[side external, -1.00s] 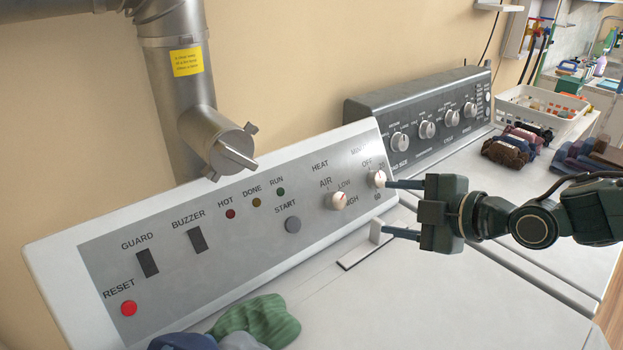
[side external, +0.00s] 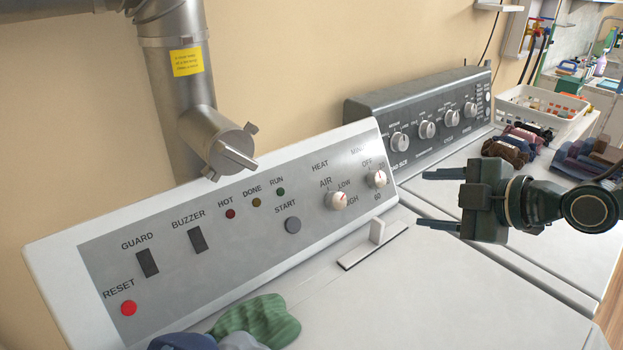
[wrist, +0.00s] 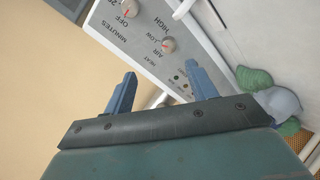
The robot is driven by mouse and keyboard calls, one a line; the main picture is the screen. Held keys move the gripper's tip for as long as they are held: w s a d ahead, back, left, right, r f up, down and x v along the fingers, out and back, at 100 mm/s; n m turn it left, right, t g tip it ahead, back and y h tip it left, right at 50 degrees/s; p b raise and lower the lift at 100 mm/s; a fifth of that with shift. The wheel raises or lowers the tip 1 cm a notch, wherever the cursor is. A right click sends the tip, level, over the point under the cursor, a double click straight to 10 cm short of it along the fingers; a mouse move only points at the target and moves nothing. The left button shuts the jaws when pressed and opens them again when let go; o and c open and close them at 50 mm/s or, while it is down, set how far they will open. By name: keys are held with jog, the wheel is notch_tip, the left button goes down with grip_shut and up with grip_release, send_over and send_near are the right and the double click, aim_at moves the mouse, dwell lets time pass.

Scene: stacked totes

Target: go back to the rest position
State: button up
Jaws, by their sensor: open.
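My gripper (side external: 440,198) is open and empty, its two fingers pointing left toward the dryer panel. It hangs in the air above the white dryer top, to the right of the minutes knob (side external: 377,179) and clear of it. In the wrist view the open fingers (wrist: 160,90) show with nothing between them. The heat knob (side external: 336,201) and the minutes knob also show in the wrist view, above the fingers. The grey dryer panel (side external: 250,245) carries a start button, a red reset button (side external: 129,308), switches and lamps.
A silver duct (side external: 180,80) hangs at the back left. Folded cloths (side external: 258,318) lie at the front of the dryer top. A second, dark-panelled machine (side external: 420,120), more cloths and a white basket (side external: 545,105) stand behind.

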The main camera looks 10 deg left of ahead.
jog(key=s+d+r+m+h, duration=0.2)
jog(key=s+d+r+m, duration=0.15)
jog(key=d, duration=0.45)
jog(key=s+d+r+m+h, duration=0.2)
jog(key=s+d+m, duration=0.1)
jog(key=s+d, duration=0.3)
jog(key=s+d+r+m+h, duration=0.1)
jog(key=s+d+r+m, duration=0.25)
jog(key=d, duration=0.55)
jog(key=s+d+f+m+g+h, duration=0.1)
jog(key=s+d+m, duration=0.4)
jog(key=s, duration=0.5)
jog(key=s+d+f+m+g+h, duration=0.2)
jog(key=s+d+m, duration=0.3)
jog(key=s+d, duration=0.3)
jog(key=shift+s+f+m+h, duration=0.4)
jog(key=shift+s+f+h, duration=0.2)
jog(key=shift+s, duration=0.4)
jog(key=shift+w, duration=0.15)
